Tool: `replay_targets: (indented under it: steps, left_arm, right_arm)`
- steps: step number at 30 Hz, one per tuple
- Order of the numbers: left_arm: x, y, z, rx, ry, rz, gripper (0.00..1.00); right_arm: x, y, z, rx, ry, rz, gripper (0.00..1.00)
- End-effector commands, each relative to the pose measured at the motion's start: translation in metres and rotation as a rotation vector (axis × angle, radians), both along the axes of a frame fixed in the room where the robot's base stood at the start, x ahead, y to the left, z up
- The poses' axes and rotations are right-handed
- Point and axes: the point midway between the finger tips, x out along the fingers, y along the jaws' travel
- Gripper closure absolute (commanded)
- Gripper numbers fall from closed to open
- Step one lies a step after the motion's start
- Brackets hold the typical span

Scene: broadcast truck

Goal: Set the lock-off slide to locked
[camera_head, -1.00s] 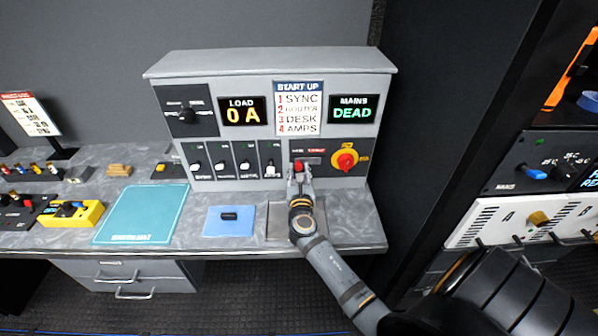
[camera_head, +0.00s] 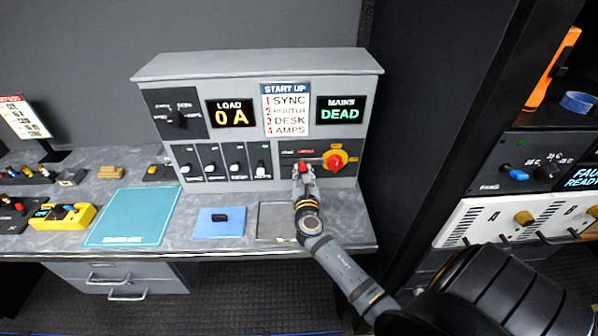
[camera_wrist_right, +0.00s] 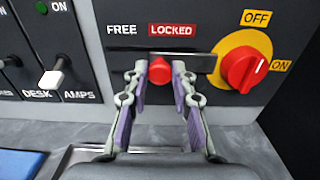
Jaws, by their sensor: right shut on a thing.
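The lock-off slide's red knob (camera_wrist_right: 160,70) sits in a dark horizontal slot below the FREE and LOCKED labels, under the LOCKED label (camera_wrist_right: 172,30). In the head view the knob (camera_head: 303,167) is at the panel's lower right. My right gripper (camera_wrist_right: 160,80) has one finger on each side of the knob and is shut on it. The slot's right end reaches the yellow plate of the red rotary switch (camera_wrist_right: 243,68). My left gripper is out of view.
The grey power panel (camera_head: 256,68) stands on a grey desk (camera_head: 350,230). Its MAINS display (camera_head: 340,109) reads DEAD and the LOAD display (camera_head: 232,113) reads 0 A. Several toggle switches (camera_wrist_right: 55,75) are left of the slide. A dark rack stands at right.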

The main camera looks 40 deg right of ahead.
Motion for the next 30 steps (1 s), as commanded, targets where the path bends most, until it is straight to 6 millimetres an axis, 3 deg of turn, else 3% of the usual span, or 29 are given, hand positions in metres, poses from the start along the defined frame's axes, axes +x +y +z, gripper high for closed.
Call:
replay_targets:
  steps: [4,5,9,20,30]
  left_arm:
    - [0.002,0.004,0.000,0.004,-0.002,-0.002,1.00]
    - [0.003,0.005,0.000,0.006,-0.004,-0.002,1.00]
    - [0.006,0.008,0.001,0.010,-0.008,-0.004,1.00]
    - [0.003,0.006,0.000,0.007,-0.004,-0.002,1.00]
    - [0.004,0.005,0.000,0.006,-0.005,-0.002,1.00]
  right_arm:
    - [-0.001,-0.003,-0.001,-0.005,0.003,-0.010,1.00]
    - [-0.001,-0.003,-0.001,-0.005,0.003,-0.009,0.71]
    - [-0.001,-0.002,-0.001,-0.004,0.003,-0.008,0.52]
    - [-0.005,0.002,-0.001,-0.001,0.003,-0.006,0.52]
    - [-0.071,0.040,-0.003,0.003,0.005,-0.008,0.52]
